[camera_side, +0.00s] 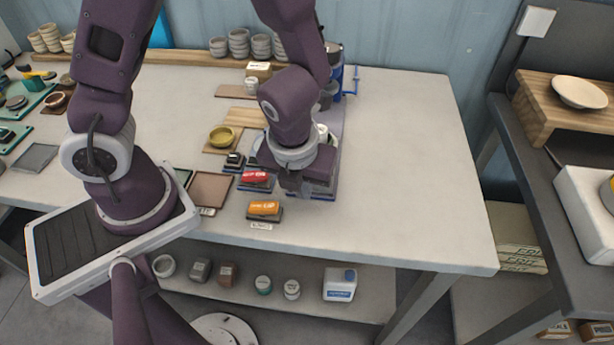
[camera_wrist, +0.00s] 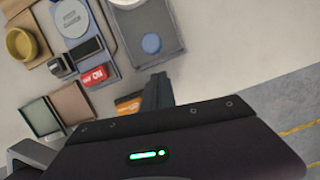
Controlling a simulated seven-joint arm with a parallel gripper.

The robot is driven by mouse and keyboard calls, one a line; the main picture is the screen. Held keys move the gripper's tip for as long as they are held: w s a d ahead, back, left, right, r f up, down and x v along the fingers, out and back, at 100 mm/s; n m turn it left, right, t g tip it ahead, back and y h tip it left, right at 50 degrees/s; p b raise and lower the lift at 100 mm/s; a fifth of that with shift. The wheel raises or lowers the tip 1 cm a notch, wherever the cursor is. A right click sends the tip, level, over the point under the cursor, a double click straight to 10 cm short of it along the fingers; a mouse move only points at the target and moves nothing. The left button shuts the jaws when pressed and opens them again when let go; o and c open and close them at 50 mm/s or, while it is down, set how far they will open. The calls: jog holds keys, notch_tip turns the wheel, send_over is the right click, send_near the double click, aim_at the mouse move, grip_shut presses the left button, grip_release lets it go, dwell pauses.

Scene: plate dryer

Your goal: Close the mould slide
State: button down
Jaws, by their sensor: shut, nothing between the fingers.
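My gripper (camera_side: 297,190) points down over the front of a grey base plate (camera_side: 328,192) right of the table's middle. Its fingers are together and empty; they also show in the wrist view (camera_wrist: 157,90), just below the lower edge of the grey plate (camera_wrist: 172,40). A blue device with a handle (camera_side: 351,82) stands behind my arm. I cannot tell which part is the mould slide; my wrist hides much of the plate in the side view.
A red block (camera_side: 255,176) and an orange block (camera_side: 263,207) sit on dark bases left of my gripper. A yellow bowl (camera_side: 222,136) stands farther back. Stacked bowls (camera_side: 239,43) line the wall. The table's right side is clear.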

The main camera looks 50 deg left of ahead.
jog(key=shift+w+a, duration=0.65)
jog(key=shift+w, duration=0.3)
